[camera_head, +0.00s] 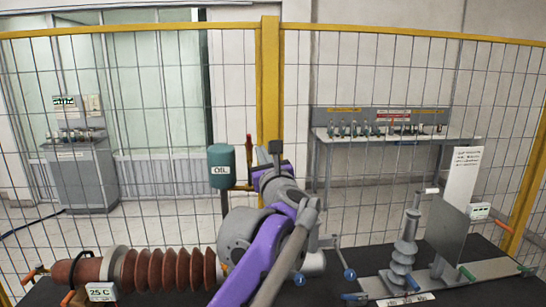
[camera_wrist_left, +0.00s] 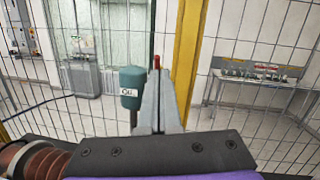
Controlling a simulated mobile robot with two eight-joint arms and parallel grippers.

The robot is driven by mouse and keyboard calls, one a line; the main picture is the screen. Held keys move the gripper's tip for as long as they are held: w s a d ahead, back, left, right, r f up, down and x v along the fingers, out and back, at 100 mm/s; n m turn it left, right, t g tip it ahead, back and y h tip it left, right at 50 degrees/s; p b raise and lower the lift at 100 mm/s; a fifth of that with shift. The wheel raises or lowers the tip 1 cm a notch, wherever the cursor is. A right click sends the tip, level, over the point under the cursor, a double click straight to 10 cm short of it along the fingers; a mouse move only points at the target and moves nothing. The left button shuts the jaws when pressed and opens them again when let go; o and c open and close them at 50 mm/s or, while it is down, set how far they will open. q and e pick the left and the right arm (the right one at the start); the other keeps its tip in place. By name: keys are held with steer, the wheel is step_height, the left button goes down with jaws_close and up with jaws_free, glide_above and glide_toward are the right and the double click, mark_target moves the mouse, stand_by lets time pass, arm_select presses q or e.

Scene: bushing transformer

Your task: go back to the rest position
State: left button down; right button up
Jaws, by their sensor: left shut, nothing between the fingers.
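My left arm rises from the bottom middle of the head view, with purple and grey links. Its gripper (camera_head: 276,150) points away from me, towards the yellow fence post. In the left wrist view the two grey fingers (camera_wrist_left: 158,98) are together, with nothing between them. A green oil container (camera_head: 221,167) marked "OIL" stands just left of the gripper in the head view; it also shows in the left wrist view (camera_wrist_left: 132,87) beside the fingers. My right gripper is in neither view.
A ribbed red-brown bushing (camera_head: 168,270) lies at the front left with a "25 C" display (camera_head: 101,292). A grey ribbed insulator (camera_head: 403,250) stands upright at the right on the dark table (camera_head: 345,262). A yellow-framed mesh fence (camera_head: 270,75) stands behind, with workbenches beyond.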

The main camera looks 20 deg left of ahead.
arm_select(q)
steer(key=s+d+f+m+g+h, duration=0.1)
steer(key=s+d+f+m+h, duration=0.25)
steer(key=f+m, duration=0.5)
steer(key=s+d+f+m+h, duration=0.35)
steer(key=f+m+h, duration=0.2)
steer(key=m, duration=0.55)
steer(key=s+d+f+m+g+h, duration=0.1)
steer(key=s+d+f+m+h, duration=0.3)
steer(key=f+m, duration=0.45)
steer(key=s+a+f+m+g+y, duration=0.2)
steer(key=s+f+m+g, duration=0.6)
steer(key=s+f+m, duration=0.8)
steer(key=s+a+f, duration=0.2)
steer(key=s+f, duration=0.3)
steer(key=f, duration=0.3)
steer(key=shift+m+g, duration=0.3)
steer(key=shift+g, duration=0.1)
